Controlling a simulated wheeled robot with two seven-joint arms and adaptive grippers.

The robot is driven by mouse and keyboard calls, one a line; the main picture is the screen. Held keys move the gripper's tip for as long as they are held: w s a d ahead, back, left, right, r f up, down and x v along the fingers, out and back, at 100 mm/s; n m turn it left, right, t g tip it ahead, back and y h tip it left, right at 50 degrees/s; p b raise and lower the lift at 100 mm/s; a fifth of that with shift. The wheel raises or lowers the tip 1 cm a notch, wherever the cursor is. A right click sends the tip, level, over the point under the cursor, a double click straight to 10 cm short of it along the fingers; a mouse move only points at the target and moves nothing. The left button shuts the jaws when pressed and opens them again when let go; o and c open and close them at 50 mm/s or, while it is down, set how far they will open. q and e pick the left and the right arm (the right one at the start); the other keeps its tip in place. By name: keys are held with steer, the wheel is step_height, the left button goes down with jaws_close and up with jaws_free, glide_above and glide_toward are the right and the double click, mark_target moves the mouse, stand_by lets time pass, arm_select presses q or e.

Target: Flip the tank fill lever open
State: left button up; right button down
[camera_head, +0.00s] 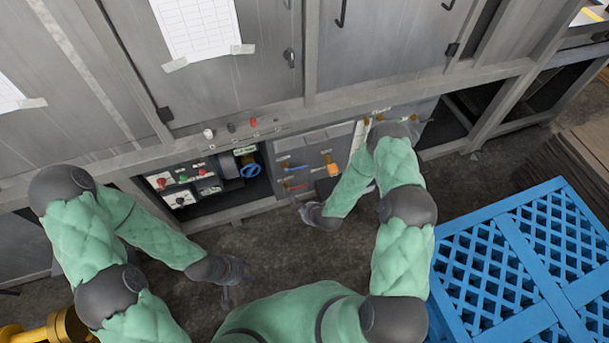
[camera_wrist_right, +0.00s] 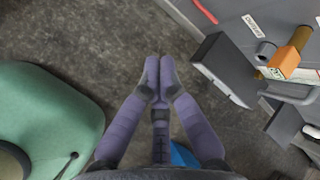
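A grey panel (camera_head: 290,153) low on the cabinet front carries small labels and coloured levers. An orange lever (camera_head: 331,165) is at its right side; it shows closer in the right wrist view as an orange block (camera_wrist_right: 284,62) on a brass-coloured stem. A thin red lever (camera_wrist_right: 205,11) also lies along the panel there. The labels are too small to tell which lever is tank fill. My right gripper (camera_wrist_right: 158,62) has its fingertips together, empty, over the floor and apart from the panel. My left gripper (camera_head: 240,271) hangs over the floor, away from the panel; its fingers are unclear.
A blue valve handle (camera_head: 250,170) and a box with push buttons (camera_head: 178,183) sit left of the panel. A blue lattice pallet (camera_head: 505,268) stands at right. A dark grey block (camera_wrist_right: 222,65) juts out near my right gripper. Floor lies between the arms and cabinet.

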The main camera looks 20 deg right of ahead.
mark_target(297, 168)
steer(key=w+d+f+m+t+h, duration=0.1)
steer(key=w+d+f+m+t, duration=0.1)
steer(key=m, duration=0.5)
steer(key=w+d+f+m+t+h+b, duration=0.1)
steer(key=w+d+m+t, duration=0.2)
steer(key=w+m, duration=0.3)
steer(key=shift+w+d+f+m, duration=0.4)
steer(key=shift+d+m, duration=0.25)
steer(key=shift+m, duration=0.25)
steer(key=b+x, duration=0.5)
steer(key=x, duration=0.5)
steer(key=r, duration=0.4)
steer(key=shift+w, duration=0.35)
steer(key=shift+s+r, duration=0.1)
